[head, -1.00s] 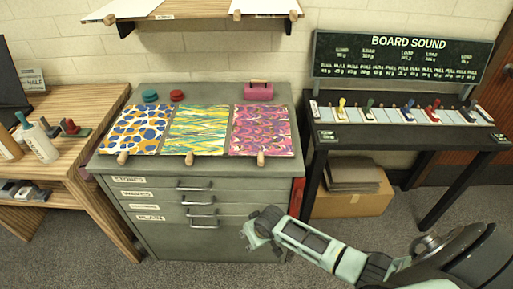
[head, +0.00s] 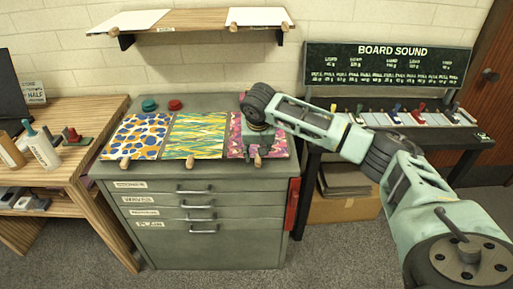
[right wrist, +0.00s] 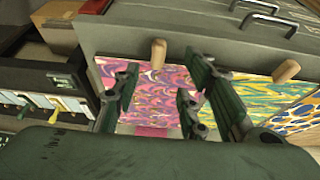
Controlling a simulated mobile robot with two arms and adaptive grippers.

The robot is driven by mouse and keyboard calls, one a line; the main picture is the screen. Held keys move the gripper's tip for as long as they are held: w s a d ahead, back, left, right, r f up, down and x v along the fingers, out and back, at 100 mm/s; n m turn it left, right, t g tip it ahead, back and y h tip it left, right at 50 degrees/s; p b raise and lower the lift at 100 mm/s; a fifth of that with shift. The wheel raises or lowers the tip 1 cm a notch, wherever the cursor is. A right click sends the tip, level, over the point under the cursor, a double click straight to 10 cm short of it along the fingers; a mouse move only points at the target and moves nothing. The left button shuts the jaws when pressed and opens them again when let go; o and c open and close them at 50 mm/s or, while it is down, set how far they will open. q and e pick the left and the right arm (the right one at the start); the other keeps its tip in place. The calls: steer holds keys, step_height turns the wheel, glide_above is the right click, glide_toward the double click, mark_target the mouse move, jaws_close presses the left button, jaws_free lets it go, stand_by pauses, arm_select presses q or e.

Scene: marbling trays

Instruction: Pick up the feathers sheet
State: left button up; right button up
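The pink, purple and yellow swirled sheet, which I take for the feathers sheet, lies flat on the grey cabinet top, rightmost of three; it shows in the head view (head: 235,146) and the right wrist view (right wrist: 150,92). A wooden peg handle (right wrist: 158,52) stands at its front edge, also in the head view (head: 258,161). My right gripper (head: 258,138) is over this sheet and covers part of it. In the right wrist view its fingers (right wrist: 160,92) are spread, with nothing between them; whether they touch the sheet I cannot tell. My left gripper is not in view.
A green-yellow sheet (head: 196,137) and a blue-orange spotted sheet (head: 138,137) lie alongside, each with a peg. Two small round pieces, green (head: 149,105) and red (head: 174,105), sit behind. A wall shelf (head: 190,20) is above. A dark stand with sliders (head: 433,137) is at right.

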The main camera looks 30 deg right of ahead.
mark_target(258, 158)
steer(key=p+x, duration=0.1)
steer(key=x, duration=0.5)
steer(key=shift+w+d+p, duration=0.1)
steer(key=shift+d+p, duration=0.15)
steer(key=shift+p, duration=0.1)
steer(key=shift+w+d+f, duration=0.1)
steer(key=shift+w+f, duration=0.05)
steer(key=shift+f, duration=0.4)
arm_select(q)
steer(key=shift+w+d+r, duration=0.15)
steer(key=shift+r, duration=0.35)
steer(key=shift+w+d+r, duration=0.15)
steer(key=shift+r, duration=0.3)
arm_select(e)
steer(key=c, duration=0.9)
